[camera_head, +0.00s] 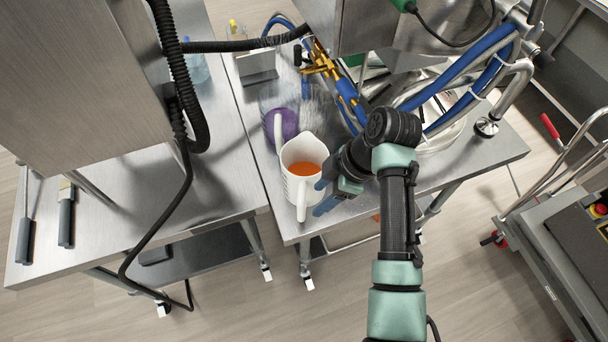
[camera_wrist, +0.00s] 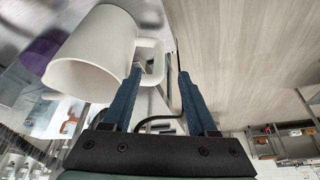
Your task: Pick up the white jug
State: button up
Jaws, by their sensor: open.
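The white jug (camera_head: 291,187) stands upright on the steel table near its front-left edge, with orange contents inside. Its handle (camera_head: 301,205) points toward the table's front edge. My gripper (camera_head: 321,197) is beside the handle, to its right, with its blue fingers apart and nothing gripped. In the wrist view, the jug (camera_wrist: 97,50) is at upper left and its handle (camera_wrist: 158,62) shows near the tip of the left finger. My gripper (camera_wrist: 160,72) is open there too. Whether a finger touches the handle, I cannot tell.
A purple container (camera_head: 283,122) stands right behind the jug. Blue hoses (camera_head: 455,70) and brass fittings (camera_head: 319,58) of a machine are behind and right. A second steel table (camera_head: 225,165) is at left, and a cart (camera_head: 570,240) at far right. The floor in front is clear.

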aim_at(298, 182)
jog(key=p+x, duration=0.1)
jog(key=x, duration=0.7)
jog(key=shift+a+f, duration=0.1)
jog(key=shift+f, duration=0.3)
jog(key=shift+w, duration=0.1)
grip_shut()
dwell(0.8)
jog(key=shift+w+r, duration=0.1)
jog(key=shift+r, duration=0.05)
